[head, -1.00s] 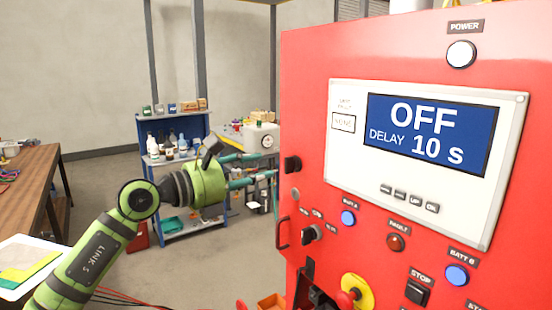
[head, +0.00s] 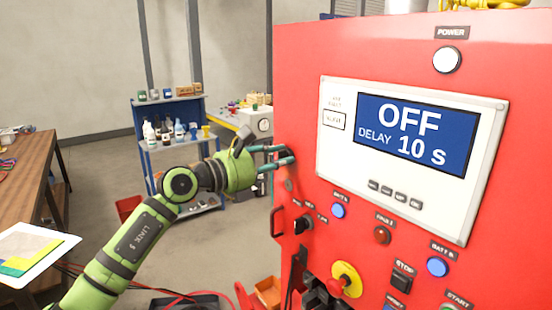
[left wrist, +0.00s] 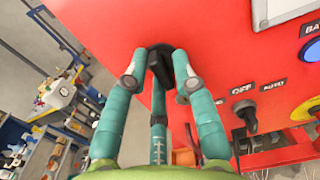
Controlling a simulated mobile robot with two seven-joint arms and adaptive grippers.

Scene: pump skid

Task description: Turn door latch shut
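The door latch is a black turn knob (left wrist: 160,65) near the left edge of the red cabinet door (left wrist: 215,40). In the head view my left gripper (head: 284,155) has its teal fingers at the latch, which they mostly cover. In the left wrist view my left gripper (left wrist: 160,78) has its fingers spread on either side of the knob, with a third finger below. The fingers look open around it; whether any fingertip touches the knob is hard to tell. My right gripper is in neither view.
The red cabinet front carries a display panel (head: 410,160) reading OFF, DELAY 10 s, a selector switch (head: 302,224) and a red-yellow emergency stop (head: 347,280). A wooden bench (head: 35,200) stands at the left, and a blue shelf (head: 175,145) behind my arm.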

